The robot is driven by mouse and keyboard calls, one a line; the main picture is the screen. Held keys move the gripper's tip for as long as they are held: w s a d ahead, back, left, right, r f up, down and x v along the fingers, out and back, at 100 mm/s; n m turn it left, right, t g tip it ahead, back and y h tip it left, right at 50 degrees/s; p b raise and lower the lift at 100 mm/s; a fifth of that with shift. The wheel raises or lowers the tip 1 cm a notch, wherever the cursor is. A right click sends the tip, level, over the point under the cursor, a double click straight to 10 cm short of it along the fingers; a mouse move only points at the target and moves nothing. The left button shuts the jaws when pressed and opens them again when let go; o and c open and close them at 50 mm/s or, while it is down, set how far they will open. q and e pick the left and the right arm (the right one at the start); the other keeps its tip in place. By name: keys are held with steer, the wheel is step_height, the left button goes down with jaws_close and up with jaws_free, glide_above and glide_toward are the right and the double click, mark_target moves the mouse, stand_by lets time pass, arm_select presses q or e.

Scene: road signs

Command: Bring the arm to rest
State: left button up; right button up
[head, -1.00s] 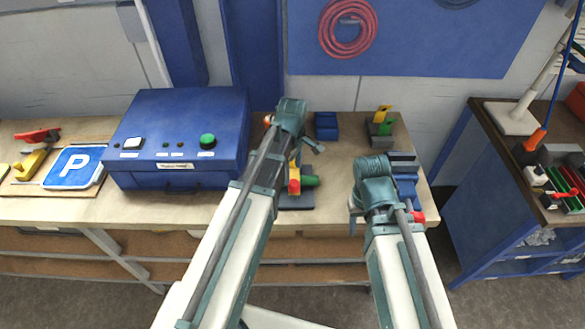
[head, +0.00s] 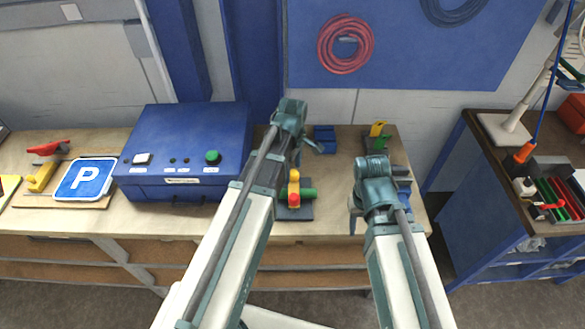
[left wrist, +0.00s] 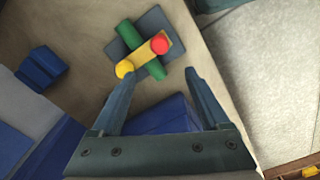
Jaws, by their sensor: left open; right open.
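My left gripper (head: 305,147) is over the back part of the workbench, right of the blue box; its jaws are small and partly hidden by the wrist in the head view. In the left wrist view my left gripper (left wrist: 160,76) is open, with nothing between its two fingers. A yellow, green and red piece on a dark plate (left wrist: 150,57) lies beyond the fingertips, apart from them. My right gripper (head: 357,214) points down over the right end of the bench, its fingers mostly hidden by its own wrist; nothing held is visible.
A small blue block (head: 325,138) and a green-yellow piece (head: 377,137) are at the back. A second bench with a lamp (head: 507,128) stands right.

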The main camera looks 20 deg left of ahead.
stand_by(0.3)
arm_select(q)
steer(key=s+d+f+m+b, duration=0.5)
steer(key=s+f+m+b, duration=0.2)
steer(key=f+m+b, duration=0.1)
steer(key=s+d+f+m+y+b, duration=0.1)
steer(key=s+d+f+m+b, duration=0.5)
steer(key=f+m+b, duration=0.3)
steer(key=shift+s+m, duration=0.75)
steer(key=shift+m, duration=0.35)
